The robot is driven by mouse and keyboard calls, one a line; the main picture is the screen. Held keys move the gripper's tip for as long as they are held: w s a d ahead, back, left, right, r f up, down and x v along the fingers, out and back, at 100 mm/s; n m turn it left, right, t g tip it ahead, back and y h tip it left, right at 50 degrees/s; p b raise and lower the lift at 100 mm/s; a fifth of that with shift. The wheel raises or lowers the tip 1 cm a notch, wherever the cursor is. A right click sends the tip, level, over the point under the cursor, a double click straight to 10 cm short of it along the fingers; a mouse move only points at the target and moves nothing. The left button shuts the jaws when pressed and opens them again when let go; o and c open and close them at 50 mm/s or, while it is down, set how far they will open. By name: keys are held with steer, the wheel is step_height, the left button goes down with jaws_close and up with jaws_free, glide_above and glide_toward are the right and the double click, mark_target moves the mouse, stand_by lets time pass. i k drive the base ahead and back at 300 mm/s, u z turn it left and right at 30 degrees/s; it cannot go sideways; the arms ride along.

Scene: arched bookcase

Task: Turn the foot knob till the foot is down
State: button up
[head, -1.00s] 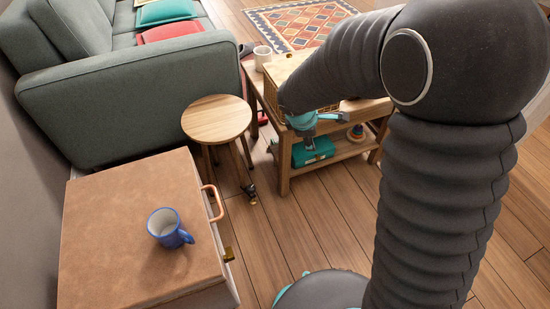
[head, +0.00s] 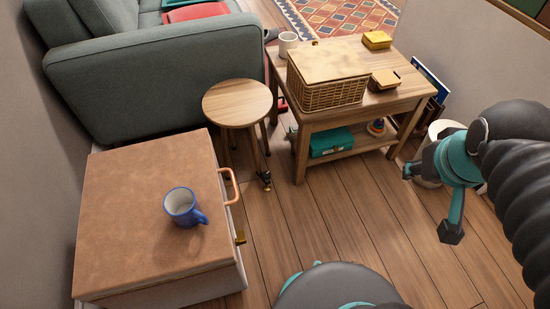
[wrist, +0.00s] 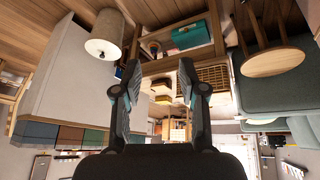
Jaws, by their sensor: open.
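The round wooden stool (head: 237,103) stands between the sofa and the bench. At the bottom of its front leg is a small black foot fitting with a brass-coloured part (head: 265,179), on the floor; it is too small to tell whether the foot is up or down. My gripper (head: 429,204) is open and empty at the right, well apart from the stool. In the wrist view, which is upside down, my open gripper (wrist: 159,72) has nothing between its fingers, and the stool (wrist: 275,62) shows at upper right with its feet out of frame.
A wooden bench (head: 345,112) holds a wicker basket (head: 328,92); a teal box (head: 330,142) is on its shelf. A brown-topped chest (head: 140,210) carries a blue mug (head: 182,207). A pale bin (head: 432,150) is behind my gripper. Floor before the stool is clear.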

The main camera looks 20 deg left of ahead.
mark_target(266, 174)
steer(key=z, duration=1.3)
steer(key=k, duration=0.9)
steer(key=u, duration=1.25)
